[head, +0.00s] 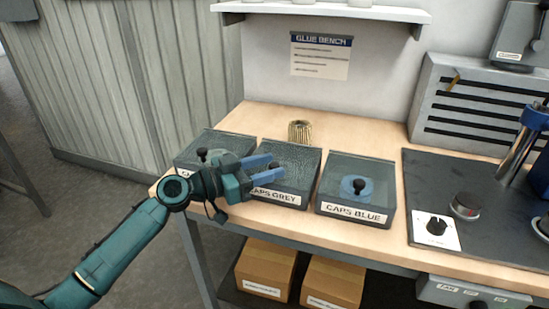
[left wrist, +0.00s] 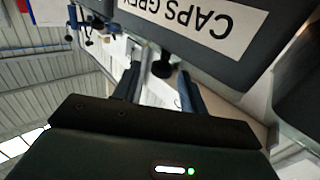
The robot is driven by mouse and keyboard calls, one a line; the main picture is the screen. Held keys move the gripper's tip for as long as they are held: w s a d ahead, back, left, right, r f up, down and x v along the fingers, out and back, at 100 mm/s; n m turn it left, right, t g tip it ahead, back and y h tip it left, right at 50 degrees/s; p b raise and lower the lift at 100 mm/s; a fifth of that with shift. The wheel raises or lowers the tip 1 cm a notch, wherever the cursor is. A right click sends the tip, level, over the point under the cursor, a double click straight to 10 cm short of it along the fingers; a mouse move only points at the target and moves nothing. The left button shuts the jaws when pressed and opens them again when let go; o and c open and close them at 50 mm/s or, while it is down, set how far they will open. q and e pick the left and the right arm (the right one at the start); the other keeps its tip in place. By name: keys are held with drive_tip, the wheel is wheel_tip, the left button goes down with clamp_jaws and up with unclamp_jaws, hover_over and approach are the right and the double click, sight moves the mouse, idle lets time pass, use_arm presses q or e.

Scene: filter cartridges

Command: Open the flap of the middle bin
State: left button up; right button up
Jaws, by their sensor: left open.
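The middle bin (head: 297,187) is a grey box labelled CAPS GREY, with a clear textured flap (head: 300,160) lying shut on top. My left gripper (head: 279,164) is open over this flap, its blue fingers pointing right across it. In the left wrist view the bin's label (left wrist: 212,22) appears upside down. A black knob (left wrist: 162,66) shows there between the tips of my open left gripper (left wrist: 159,80), with no clear sign of being gripped. In the head view the fingers partly cover the knob. My right gripper is out of view.
The CAPS BLUE bin (head: 358,213) stands to the right and another bin (head: 205,143) to the left, partly behind my arm. A brass-coloured coiled item (head: 300,131) lies behind the middle bin. A dark work mat (head: 430,185) is at right; cardboard boxes (head: 265,265) sit below.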

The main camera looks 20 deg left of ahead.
use_arm(q)
drive_tip(key=shift+x, duration=1.15)
clamp_jaws()
